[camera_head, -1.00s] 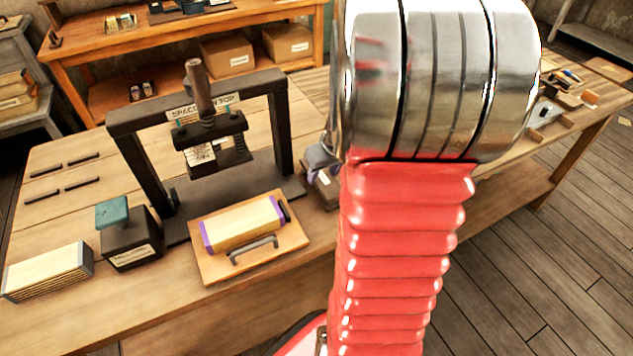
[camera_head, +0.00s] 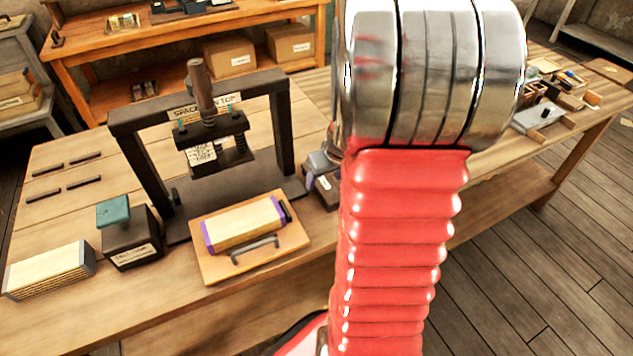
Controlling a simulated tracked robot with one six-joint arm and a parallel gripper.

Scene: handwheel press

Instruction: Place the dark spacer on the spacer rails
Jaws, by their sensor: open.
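A dark block with a teal handle (camera_head: 122,238) and a pale label stands on the bench left of the press; it may be the dark spacer. Another dark block (camera_head: 327,189) with a small label sits right of the press, partly hidden by my arm. Four short dark bars (camera_head: 66,175) lie in two pairs at the bench's left; they may be the spacer rails. A small grey and purple part of my gripper (camera_head: 317,168) shows at the left edge of my arm, over or beside the right dark block. The jaws are open; their fingertips are mostly hidden.
The dark handwheel press (camera_head: 281,130) stands mid-bench. In front, a wooden tray (camera_head: 215,270) with a metal handle bears a cream block with purple ends (camera_head: 242,224). A cream block with grey ends (camera_head: 48,270) lies front left. Small items (camera_head: 545,112) occupy the right end.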

